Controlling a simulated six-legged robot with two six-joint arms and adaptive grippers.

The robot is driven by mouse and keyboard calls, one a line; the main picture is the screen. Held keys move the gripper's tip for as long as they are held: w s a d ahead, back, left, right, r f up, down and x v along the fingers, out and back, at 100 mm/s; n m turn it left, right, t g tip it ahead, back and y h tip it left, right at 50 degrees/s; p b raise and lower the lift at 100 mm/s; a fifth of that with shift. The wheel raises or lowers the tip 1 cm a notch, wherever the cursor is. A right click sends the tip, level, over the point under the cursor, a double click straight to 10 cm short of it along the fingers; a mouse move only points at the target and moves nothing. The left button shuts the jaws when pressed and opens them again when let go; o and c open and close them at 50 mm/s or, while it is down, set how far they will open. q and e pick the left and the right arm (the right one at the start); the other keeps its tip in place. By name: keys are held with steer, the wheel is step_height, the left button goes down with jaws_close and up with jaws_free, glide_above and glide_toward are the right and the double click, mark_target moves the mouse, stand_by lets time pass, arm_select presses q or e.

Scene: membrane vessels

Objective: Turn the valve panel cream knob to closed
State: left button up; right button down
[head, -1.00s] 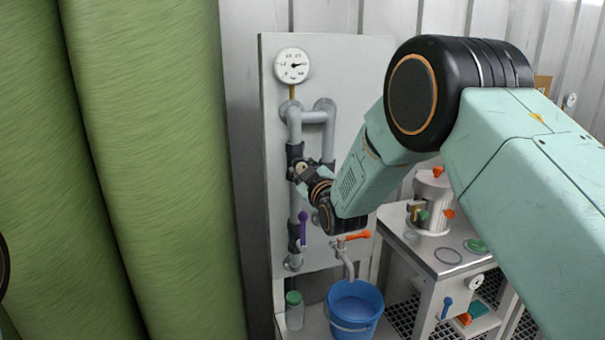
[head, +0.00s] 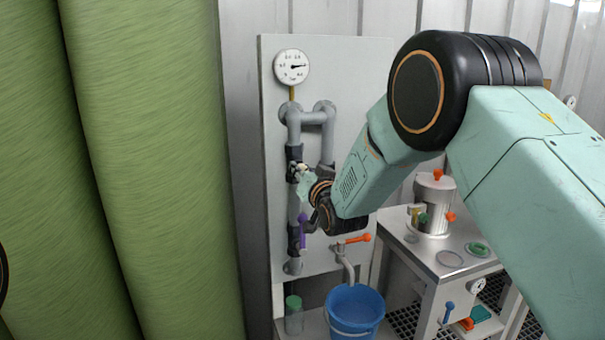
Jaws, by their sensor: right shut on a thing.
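The pale valve panel (head: 350,75) stands upright against the ribbed wall, with grey pipes on it. The small cream knob (head: 302,167) sits on the left pipe, below the gauge, and is mostly hidden by my gripper. My right gripper (head: 301,175) reaches in from the right and is shut on the cream knob. The knob's exact angle cannot be read. My left gripper is out of view.
A round gauge (head: 291,67) tops the pipe. A purple lever (head: 302,231) and an orange-handled tap (head: 356,239) sit below my gripper. A blue bucket (head: 355,312) and green-capped jar (head: 293,315) stand underneath. Green cylinders (head: 150,170) fill the left.

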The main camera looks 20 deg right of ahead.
steer(key=m, duration=0.3)
steer(key=shift+s+f+m, duration=0.1)
steer(key=shift+f+m, duration=0.3)
steer(key=shift+m, duration=1.8)
steer(key=c, duration=1.4)
jaws_free()
steer(key=shift+o, duration=1.4)
steer(key=shift+r, duration=0.15)
steer(key=shift+o, duration=0.3)
steer(key=shift+r, duration=0.1)
